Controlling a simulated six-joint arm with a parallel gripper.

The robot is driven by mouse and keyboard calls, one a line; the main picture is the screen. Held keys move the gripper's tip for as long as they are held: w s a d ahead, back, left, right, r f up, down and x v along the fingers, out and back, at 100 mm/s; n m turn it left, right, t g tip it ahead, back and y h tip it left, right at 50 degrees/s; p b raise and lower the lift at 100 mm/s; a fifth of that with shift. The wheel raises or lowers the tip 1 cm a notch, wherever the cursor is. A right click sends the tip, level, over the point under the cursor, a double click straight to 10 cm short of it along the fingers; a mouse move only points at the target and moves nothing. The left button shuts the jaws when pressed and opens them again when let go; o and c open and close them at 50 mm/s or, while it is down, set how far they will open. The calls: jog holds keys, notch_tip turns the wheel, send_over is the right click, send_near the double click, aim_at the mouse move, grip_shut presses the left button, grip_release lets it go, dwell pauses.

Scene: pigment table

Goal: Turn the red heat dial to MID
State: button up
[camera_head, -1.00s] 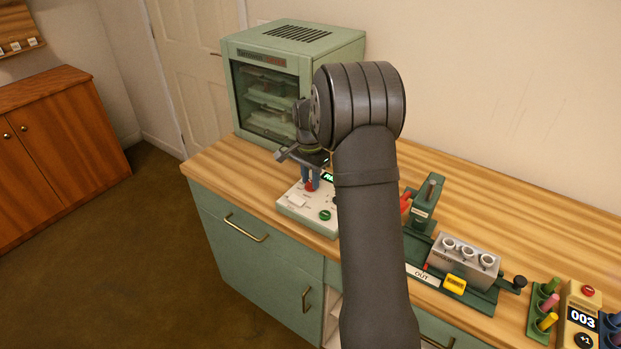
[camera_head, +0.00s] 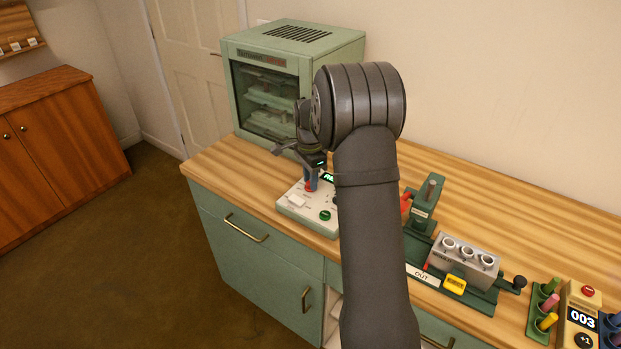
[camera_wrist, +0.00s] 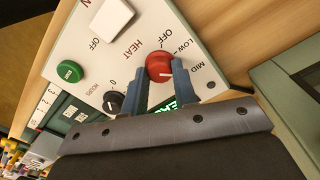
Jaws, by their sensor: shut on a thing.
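The red heat dial (camera_wrist: 159,64) sits on the white control panel (camera_wrist: 85,45), with the labels OFF, LOW and MID around it. My gripper (camera_wrist: 161,70) is shut on the dial, one blue finger on each side. A short white mark shows on the dial's lower part, toward the right, roughly on the MID side; its exact alignment is hard to tell. In the head view, the dial (camera_head: 310,188) shows as a small red patch below my fingers, partly hidden by them.
On the panel are a white switch (camera_wrist: 107,18), a green button (camera_wrist: 69,71) and a black knob (camera_wrist: 113,102). A green display is partly hidden by my gripper. A green oven (camera_head: 290,80) stands behind; a green press (camera_head: 425,205) stands to the right.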

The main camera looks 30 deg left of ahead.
jog(key=o, duration=1)
jog(key=shift+r, duration=0.15)
notch_tip(320, 180, up, 17)
jog(key=shift+w+a, duration=0.15)
jog(key=shift+a, duration=0.15)
jog(key=f, duration=1.7)
jog(key=shift+d+f, duration=0.2)
jog(key=shift+d, duration=0.1)
jog(key=shift+r, duration=0.15)
